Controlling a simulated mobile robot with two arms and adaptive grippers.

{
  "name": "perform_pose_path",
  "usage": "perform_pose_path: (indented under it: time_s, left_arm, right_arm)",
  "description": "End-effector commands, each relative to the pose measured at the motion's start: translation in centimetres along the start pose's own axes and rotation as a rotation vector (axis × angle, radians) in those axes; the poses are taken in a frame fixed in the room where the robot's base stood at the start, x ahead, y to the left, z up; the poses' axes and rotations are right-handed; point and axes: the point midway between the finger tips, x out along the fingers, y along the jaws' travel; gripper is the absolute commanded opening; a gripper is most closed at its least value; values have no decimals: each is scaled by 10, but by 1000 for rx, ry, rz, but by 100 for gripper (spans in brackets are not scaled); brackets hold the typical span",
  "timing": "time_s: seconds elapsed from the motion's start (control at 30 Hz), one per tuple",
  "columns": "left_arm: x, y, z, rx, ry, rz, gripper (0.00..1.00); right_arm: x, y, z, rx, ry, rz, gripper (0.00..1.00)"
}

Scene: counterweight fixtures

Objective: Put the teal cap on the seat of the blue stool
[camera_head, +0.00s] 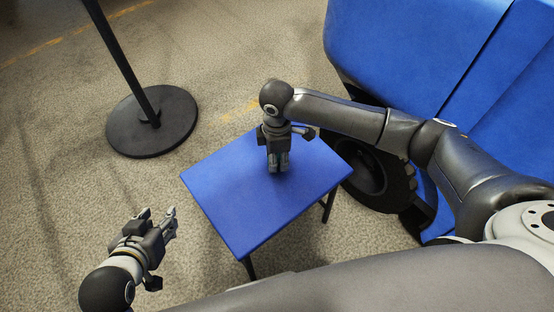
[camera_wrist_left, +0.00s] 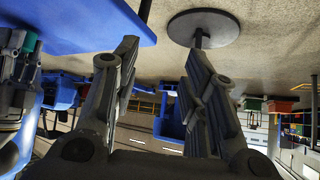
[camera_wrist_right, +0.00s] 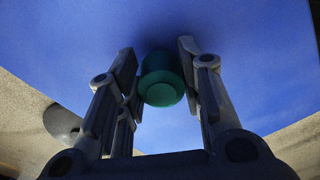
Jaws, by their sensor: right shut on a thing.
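The blue stool (camera_head: 235,205) stands on the carpet with its flat seat facing up. My right gripper (camera_head: 278,168) points down over the far right part of the seat and is shut on the teal cap (camera_wrist_right: 162,80). A teal patch, likely the cap (camera_wrist_left: 30,43), shows by the seat in the left wrist view. I cannot tell if cap and seat touch. My left gripper (camera_head: 160,217) is open and empty, left of the stool.
A black post on a round base (camera_head: 152,120) stands on the floor at upper left. A large blue machine with a black wheel (camera_head: 365,175) stands just right of the stool. The carpet between post and stool is clear.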

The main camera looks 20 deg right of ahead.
Motion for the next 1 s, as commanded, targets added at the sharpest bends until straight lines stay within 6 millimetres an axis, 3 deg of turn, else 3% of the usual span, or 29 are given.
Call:
perform_pose_path:
  time_s: [0.2, 0.67, 0.7, 0.83, 1.0]
  left_arm:
    - [4, 3, -23, 2, 113, 6, 40]
    - [3, 2, -22, 2, 101, 5, 40]
    - [3, 2, -21, 1, 97, 5, 40]
    - [3, 2, -20, 1, 97, 5, 40]
    - [3, 2, -20, 1, 97, 4, 40]
  right_arm:
    - [9, 0, 0, -1, 1, 1, 25]
    - [12, 0, 0, -1, 1, 0, 25]
    - [12, 0, 0, -1, 1, 0, 37]
    - [12, 0, 0, -1, 1, 0, 54]
    - [12, 0, 0, -1, 1, 0, 56]
